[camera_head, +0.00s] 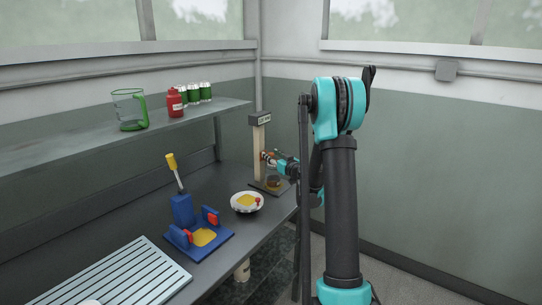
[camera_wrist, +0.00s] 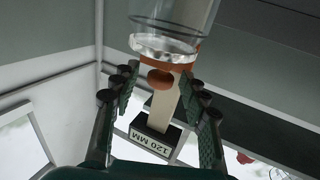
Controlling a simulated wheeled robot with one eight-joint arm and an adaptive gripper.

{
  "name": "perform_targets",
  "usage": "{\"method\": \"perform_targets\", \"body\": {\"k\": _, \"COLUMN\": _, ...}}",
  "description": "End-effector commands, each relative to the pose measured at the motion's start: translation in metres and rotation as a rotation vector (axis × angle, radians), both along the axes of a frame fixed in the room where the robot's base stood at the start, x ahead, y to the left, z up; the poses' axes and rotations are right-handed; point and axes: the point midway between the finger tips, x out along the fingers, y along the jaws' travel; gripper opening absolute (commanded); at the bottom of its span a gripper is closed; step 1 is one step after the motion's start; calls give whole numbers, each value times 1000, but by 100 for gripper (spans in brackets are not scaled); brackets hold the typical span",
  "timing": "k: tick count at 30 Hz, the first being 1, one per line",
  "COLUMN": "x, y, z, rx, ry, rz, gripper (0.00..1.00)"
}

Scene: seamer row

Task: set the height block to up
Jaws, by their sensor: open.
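In the head view, the height stand has a pale upright post (camera_head: 259,142) and a dark top sign (camera_head: 260,118). In the wrist view, its sign (camera_wrist: 151,141) reads 120 MM upside down. The orange height block (camera_wrist: 161,77), with a round knob, is on the post. A clear cylinder (camera_wrist: 176,18) with a pale rim is beside it. My gripper (camera_wrist: 162,92) is open, with its fingers on either side of the post and a gap at each side. In the head view, my gripper (camera_head: 270,157) is close to the post and hides part of the block.
A white bowl (camera_head: 247,202) and a blue press (camera_head: 198,233) with a yellow-ended lever stand on the bench, left of the stand. A slatted rack (camera_head: 115,275) lies in front. The shelf (camera_head: 60,142) above holds a green-handled jug (camera_head: 130,110), a red bottle (camera_head: 174,103) and several green cans (camera_head: 194,92).

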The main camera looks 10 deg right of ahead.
Motion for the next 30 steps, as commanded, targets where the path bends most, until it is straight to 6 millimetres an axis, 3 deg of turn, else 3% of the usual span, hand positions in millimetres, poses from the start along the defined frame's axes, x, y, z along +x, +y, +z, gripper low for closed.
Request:
{"method": "perform_targets", "body": {"k": 12, "x": 8, "y": 3, "z": 0, "rx": 0, "ry": 0, "rz": -1, "gripper": 44}}
{"method": "perform_targets", "body": {"k": 23, "x": 8, "y": 3, "z": 0, "rx": 0, "ry": 0, "rz": -1, "gripper": 1}}
{"method": "perform_targets", "body": {"k": 30, "x": 8, "y": 3, "z": 0, "rx": 0, "ry": 0, "rz": -1, "gripper": 0}}
